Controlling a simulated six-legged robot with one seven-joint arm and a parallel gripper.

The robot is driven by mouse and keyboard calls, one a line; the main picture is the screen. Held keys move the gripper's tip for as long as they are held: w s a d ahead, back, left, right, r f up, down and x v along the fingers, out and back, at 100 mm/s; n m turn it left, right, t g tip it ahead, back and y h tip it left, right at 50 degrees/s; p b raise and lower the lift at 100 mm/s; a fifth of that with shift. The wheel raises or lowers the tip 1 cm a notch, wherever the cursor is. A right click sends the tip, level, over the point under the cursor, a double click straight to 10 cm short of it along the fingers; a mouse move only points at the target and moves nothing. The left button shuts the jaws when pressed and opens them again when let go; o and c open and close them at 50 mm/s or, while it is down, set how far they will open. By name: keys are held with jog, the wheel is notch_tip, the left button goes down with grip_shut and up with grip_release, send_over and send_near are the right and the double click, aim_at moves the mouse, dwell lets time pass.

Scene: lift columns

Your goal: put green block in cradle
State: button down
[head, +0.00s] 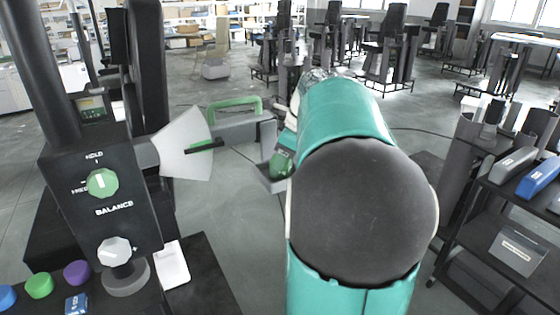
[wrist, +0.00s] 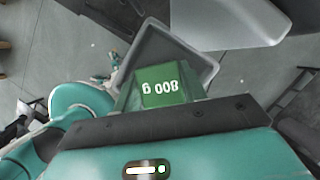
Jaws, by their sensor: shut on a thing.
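The green block (wrist: 165,88), marked "800 g" upside down in the wrist view, is at my gripper (wrist: 165,122), whose dark jaw edge crosses below it. My gripper is shut on the block. The grey cradle (wrist: 148,45), an open tray, lies around and behind the block in this view. The block overlaps its near end; I cannot tell whether it touches the floor of the tray. In the head view the green block (head: 281,163) shows at the cradle (head: 270,184), at the end of the grey beam. My arm hides the gripper there.
The black balance stand (head: 115,215) with a green knob (head: 102,182) is at left. A white fan-shaped scale (head: 183,145) and a green handle (head: 234,104) are by the beam. A dark cart (head: 490,215) with grey and blue blocks (head: 538,178) stands at right.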

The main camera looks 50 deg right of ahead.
jog(key=shift+a, duration=0.1)
jog(key=c, duration=1.1)
grip_release()
jog(key=shift+f, duration=0.1)
jog(key=v, duration=1.2)
jog(key=w+a+f+n+h, duration=0.1)
jog(key=a+f+n, duration=0.2)
jog(key=a+n, duration=0.55)
jog(key=a+f+n, duration=0.3)
jog(key=a+n, duration=0.3)
jog(key=a, duration=0.6)
jog(key=s+a+f+n, duration=0.2)
jog(key=a+f+n, duration=0.2)
jog(key=n, duration=0.1)
jog(key=s+a+f+n+t, duration=0.1)
jog(key=s+a+f+n, duration=0.1)
jog(key=a+f+n, duration=0.2)
jog(key=s+a+f+n+h, duration=0.1)
jog(key=s+a+f+n, duration=0.2)
jog(key=a+n, duration=0.3)
jog(key=shift+a+f+n+t, duration=0.15)
jog(key=shift+f+n+t, duration=0.2)
jog(key=shift+n, duration=0.2)
